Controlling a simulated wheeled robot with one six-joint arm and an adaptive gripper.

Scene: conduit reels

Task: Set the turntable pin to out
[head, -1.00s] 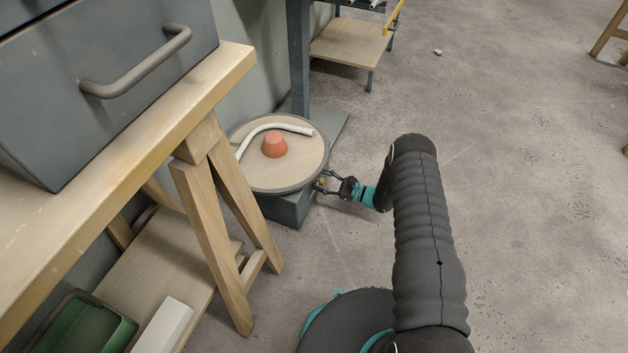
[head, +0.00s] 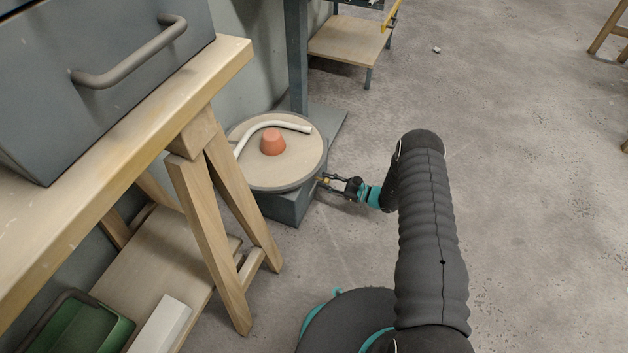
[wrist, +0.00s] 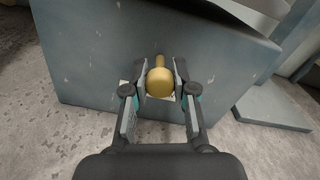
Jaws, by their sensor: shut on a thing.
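The turntable (head: 295,177) is a round disc with a pale top and grey rim on a blue-grey base (head: 287,207). The turntable pin (wrist: 160,83) shows in the wrist view as a yellow knob on a short yellow shaft, standing out from the side of the base (wrist: 90,60). My gripper (wrist: 160,78) is shut on the pin's knob, one finger on each side. In the head view my gripper (head: 328,181) reaches the base from the right. A pale label behind the knob is mostly hidden.
An orange cone-shaped piece (head: 272,142) and a bent white conduit (head: 275,124) lie on the turntable. A wooden bench (head: 205,85) with trestle legs stands close on the left. A blue-grey upright (head: 297,60) is behind. The floor to the right (head: 530,200) is clear.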

